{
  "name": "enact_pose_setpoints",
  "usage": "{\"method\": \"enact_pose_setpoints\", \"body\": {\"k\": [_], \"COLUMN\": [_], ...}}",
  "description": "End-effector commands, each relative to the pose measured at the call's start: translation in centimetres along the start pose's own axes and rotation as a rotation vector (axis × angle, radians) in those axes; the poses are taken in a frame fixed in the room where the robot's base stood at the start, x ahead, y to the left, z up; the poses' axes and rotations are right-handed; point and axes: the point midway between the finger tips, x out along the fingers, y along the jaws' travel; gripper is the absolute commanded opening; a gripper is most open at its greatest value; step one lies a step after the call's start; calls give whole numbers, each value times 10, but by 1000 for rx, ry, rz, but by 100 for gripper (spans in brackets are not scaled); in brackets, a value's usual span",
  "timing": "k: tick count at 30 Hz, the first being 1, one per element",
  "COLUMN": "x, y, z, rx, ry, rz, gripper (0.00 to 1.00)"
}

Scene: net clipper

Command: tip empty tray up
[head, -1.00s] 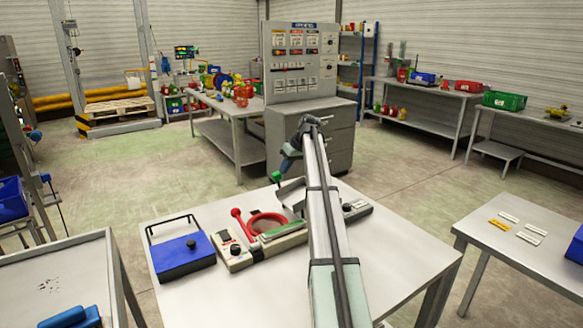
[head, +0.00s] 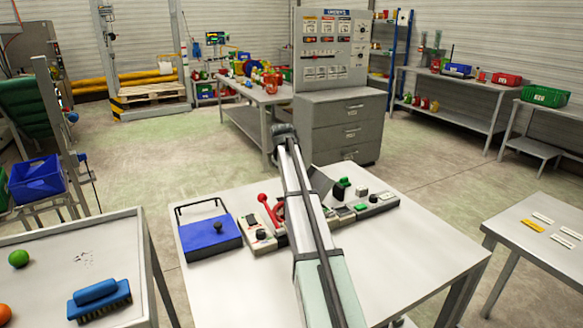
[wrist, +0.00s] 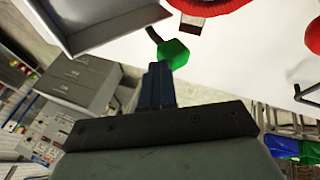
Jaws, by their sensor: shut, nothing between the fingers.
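The grey metal tray (head: 320,184) shows in the head view just right of my arm, behind the control boxes, partly hidden by the arm. In the wrist view the tray (wrist: 95,18) fills the upper left, and the part of its inside that shows is bare. A green knob (wrist: 174,52) on a short dark stem sits beside the tray's edge. My gripper (wrist: 158,68) is shut and empty, its fingertips right by the green knob; I cannot tell whether they touch. In the head view, the gripper and this knob are hidden behind my arm.
A blue box with a handle (head: 210,238) and a control box with a red lever (head: 267,207) stand left of my arm. A control box with several buttons (head: 376,201) lies to the right. The table's front right (head: 410,245) is clear.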

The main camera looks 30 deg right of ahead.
Motion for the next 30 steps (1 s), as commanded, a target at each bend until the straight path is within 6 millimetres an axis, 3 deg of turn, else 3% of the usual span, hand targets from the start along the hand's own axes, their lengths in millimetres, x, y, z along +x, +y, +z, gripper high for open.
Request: {"method": "enact_pose_setpoints", "body": {"k": [20,26,30], "x": [5,-5,-20], "y": [-11,5,30], "z": [1,0,-2], "rx": [0,1,3], "ry": [-5,-3,0], "rz": [-17,-11,0], "gripper": [0,0,0]}}
